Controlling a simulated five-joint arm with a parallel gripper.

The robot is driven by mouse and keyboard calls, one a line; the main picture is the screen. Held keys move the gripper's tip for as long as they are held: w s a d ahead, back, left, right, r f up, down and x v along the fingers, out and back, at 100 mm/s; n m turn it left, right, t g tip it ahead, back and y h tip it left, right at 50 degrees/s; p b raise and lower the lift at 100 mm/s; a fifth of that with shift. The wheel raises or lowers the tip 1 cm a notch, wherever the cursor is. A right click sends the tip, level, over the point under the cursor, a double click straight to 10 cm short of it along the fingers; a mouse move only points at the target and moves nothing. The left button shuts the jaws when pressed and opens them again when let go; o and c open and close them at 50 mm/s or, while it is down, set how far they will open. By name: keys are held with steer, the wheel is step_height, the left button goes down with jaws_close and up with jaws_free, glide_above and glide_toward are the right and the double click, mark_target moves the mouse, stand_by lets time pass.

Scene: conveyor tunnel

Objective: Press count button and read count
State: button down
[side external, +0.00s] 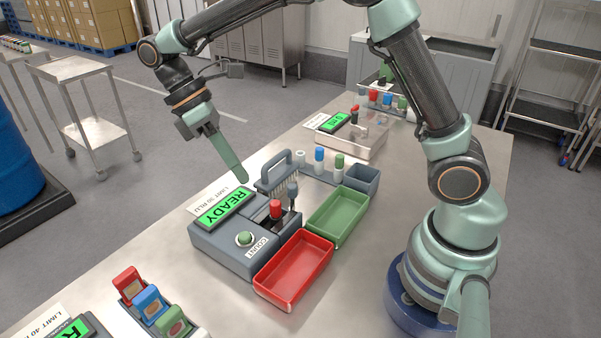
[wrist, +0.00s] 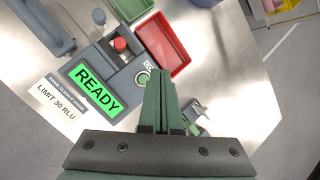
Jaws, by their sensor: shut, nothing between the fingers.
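The grey counter unit (side external: 215,248) sits on the steel table. Its green display reads READY (side external: 225,207), and a card behind it reads LIMIT 30 RLU. The round green count button (side external: 244,239) is on its top face beside a COUNT label (side external: 262,248). My gripper (side external: 240,179) is shut and empty, its fingers pointing down in the air above and behind the unit, apart from the button. In the wrist view the fingertips (wrist: 159,74) appear just right of the button (wrist: 143,77), partly covering the label. The READY display (wrist: 95,88) is clear there.
A red-capped item (side external: 275,208) stands in the unit's slot. A red tray (side external: 294,270) and a green tray (side external: 338,218) lie alongside. A grey-handled brush (side external: 279,174) and capped vials (side external: 319,160) are behind. Colored blocks (side external: 150,302) stand at the front left.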

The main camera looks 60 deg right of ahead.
mark_target(240, 236)
steer(key=shift+w+a+f+n+g+h, duration=0.1)
steer(key=shift+a+f+n+g+h, duration=0.3)
steer(key=shift+a+f+n+g, duration=0.5)
steer(key=shift+d+f, duration=0.1)
steer(key=shift+f, duration=0.05)
steer(key=shift+f, duration=4.35)
steer(key=shift+f, duration=0.2)
steer(key=shift+f, duration=0.25)
steer(key=shift+f, duration=0.55)
steer(key=shift+r, duration=1)
